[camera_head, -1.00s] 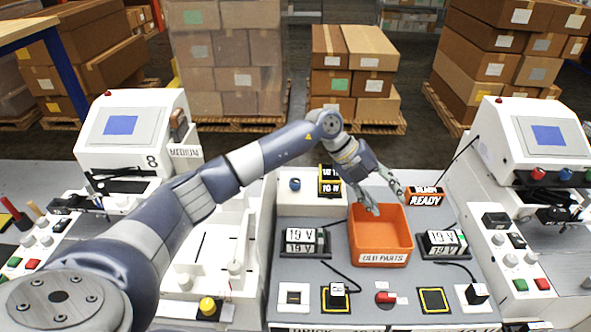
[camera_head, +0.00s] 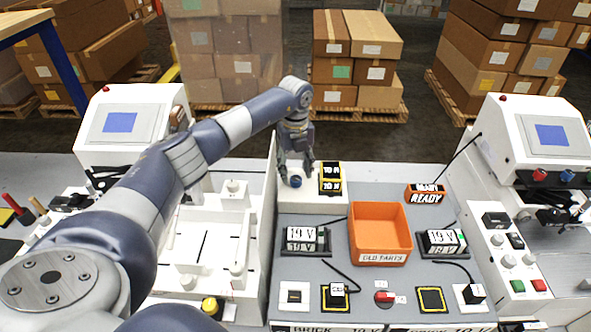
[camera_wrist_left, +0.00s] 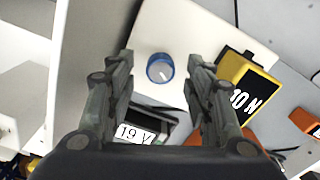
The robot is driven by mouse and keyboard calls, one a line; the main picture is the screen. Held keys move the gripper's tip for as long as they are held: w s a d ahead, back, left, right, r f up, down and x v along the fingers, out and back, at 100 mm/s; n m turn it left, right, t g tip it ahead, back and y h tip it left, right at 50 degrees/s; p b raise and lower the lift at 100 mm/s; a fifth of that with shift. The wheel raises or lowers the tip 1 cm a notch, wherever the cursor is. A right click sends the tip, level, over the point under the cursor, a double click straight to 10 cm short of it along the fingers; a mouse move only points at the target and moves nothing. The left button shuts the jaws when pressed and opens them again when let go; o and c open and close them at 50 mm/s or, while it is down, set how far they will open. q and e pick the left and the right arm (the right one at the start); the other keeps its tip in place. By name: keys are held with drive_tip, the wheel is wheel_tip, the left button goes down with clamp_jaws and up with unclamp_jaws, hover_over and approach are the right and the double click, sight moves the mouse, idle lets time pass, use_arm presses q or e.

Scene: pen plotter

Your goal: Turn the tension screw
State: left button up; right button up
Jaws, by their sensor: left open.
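The tension screw looks like a small blue knob (camera_head: 295,181) on a white block at the back left of the grey panel. It also shows in the left wrist view (camera_wrist_left: 160,68), with a pale face and a dark pointer line. My left gripper (camera_head: 296,178) points down over the knob, its fingers apart on either side of it. In the left wrist view the open fingers (camera_wrist_left: 160,75) flank the knob with a gap on each side. Whether the fingertips reach down to the knob's height is hard to tell. My right gripper is not in view.
A black and yellow "10 N" display (camera_head: 330,178) stands just right of the knob. An orange bin (camera_head: 381,258) labelled "OLD PARTS" sits mid-panel, between two "19 V" displays (camera_head: 305,240) (camera_head: 441,243). A "READY" sign (camera_head: 425,194) is at the back right. A white wall borders the panel's left.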

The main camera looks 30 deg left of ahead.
use_arm(q)
drive_tip(key=shift+d+f, duration=0.1)
drive_tip(key=shift+f, duration=1.05)
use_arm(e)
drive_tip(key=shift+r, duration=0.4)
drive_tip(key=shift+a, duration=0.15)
use_arm(q)
drive_tip(key=c, duration=1.1)
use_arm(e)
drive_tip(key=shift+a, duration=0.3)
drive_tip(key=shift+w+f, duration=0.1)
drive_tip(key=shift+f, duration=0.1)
